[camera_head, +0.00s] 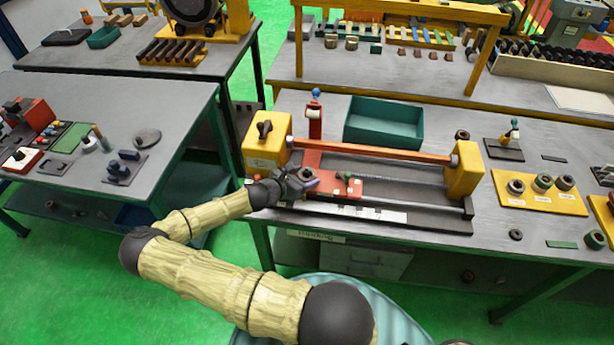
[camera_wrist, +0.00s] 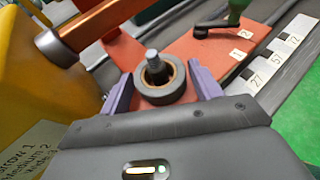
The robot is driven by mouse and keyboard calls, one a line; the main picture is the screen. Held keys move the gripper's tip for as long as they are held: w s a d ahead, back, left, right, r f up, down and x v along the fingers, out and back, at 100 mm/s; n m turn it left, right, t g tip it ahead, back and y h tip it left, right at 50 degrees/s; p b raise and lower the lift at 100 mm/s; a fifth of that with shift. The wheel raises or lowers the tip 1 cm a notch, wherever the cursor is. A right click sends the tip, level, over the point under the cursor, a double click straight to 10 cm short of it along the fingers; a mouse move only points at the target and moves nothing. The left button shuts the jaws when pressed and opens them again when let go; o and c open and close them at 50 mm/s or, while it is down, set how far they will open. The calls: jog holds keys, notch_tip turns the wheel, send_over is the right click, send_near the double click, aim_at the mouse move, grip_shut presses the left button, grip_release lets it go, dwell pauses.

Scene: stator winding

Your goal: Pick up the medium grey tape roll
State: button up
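A dark grey tape roll (camera_wrist: 162,97) with a brown inner core sits around a short grey post (camera_wrist: 152,60) on the red carriage plate (camera_wrist: 195,50). My gripper (camera_wrist: 160,85) is open, with its purple fingers on the left and right of this roll and a visible gap on each side. In the head view my gripper (camera_head: 298,183) is low over the left end of the winding fixture and hides the roll. Several rolls (camera_head: 543,183) stand on a yellow board (camera_head: 540,201) at the right; their sizes are hard to tell.
A yellow end block (camera_head: 262,152) and an orange bar (camera_head: 375,149) stand close behind my gripper. A green-handled crank (camera_wrist: 215,27) is on the red plate to the right. A green bin (camera_head: 383,121) stands behind the fixture. Loose rolls (camera_head: 515,234) lie at the right.

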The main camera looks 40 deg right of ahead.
jog(key=c, duration=0.6)
jog(key=shift+c, duration=0.2)
notch_tip(320, 180, up, 10)
jog(key=b, duration=0.2)
dwell(0.4)
